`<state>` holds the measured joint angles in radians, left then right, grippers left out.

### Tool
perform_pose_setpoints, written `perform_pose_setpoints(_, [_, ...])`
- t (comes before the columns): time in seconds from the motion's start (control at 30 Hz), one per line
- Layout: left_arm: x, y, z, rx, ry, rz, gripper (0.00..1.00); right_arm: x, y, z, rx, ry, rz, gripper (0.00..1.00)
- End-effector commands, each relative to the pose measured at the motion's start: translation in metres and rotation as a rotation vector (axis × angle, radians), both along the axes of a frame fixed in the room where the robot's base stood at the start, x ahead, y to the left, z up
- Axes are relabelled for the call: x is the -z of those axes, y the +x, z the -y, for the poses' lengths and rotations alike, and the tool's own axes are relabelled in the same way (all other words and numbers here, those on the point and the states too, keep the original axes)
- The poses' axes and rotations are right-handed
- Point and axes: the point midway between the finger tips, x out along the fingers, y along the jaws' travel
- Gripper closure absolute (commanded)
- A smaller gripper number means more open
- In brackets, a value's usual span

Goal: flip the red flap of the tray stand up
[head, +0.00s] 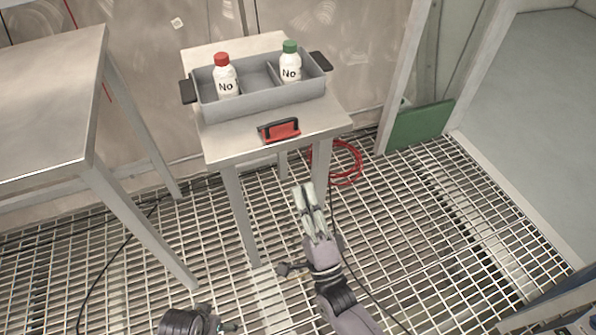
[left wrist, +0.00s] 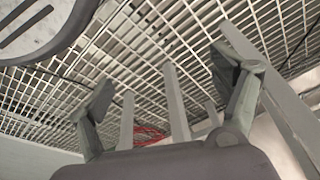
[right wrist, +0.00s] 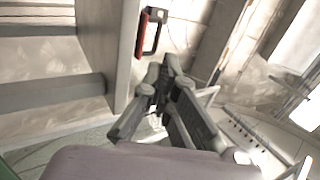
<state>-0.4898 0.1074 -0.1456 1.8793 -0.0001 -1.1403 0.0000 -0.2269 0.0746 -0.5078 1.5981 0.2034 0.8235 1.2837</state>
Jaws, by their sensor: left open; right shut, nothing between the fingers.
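The red flap (head: 283,132) with its dark frame sits on the front edge of the tray stand (head: 220,142). It also shows in the right wrist view (right wrist: 140,38) at the upper middle. A grey tray (head: 262,104) with dark handles stands on top. My right gripper (head: 303,188) is shut and empty, in front of and below the flap, apart from it. My left gripper (left wrist: 165,85) is open and empty over the grating; in the head view only part of the left arm shows at the bottom edge.
A white bottle with a red cap (head: 226,82) and one with a green cap (head: 290,66) stand in the tray. A larger metal table (head: 50,100) is at left. A red cable coil (head: 347,162) lies behind the stand's right leg. Grating at right is clear.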

Motion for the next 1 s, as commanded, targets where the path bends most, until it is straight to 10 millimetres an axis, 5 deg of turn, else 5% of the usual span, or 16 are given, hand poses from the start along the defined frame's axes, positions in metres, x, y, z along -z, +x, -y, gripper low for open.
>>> perform_pose_setpoints(0.5, [0.018,-0.006,-0.001,0.002,0.001,-0.011,0.15,-0.059,0.082,-0.025,0.001,0.001,0.003,1.00])
perform_pose_setpoints(1.0, [0.020,-0.004,0.000,0.002,0.000,-0.010,0.15,-0.070,0.100,-0.031,0.000,-0.002,-0.001,1.00])
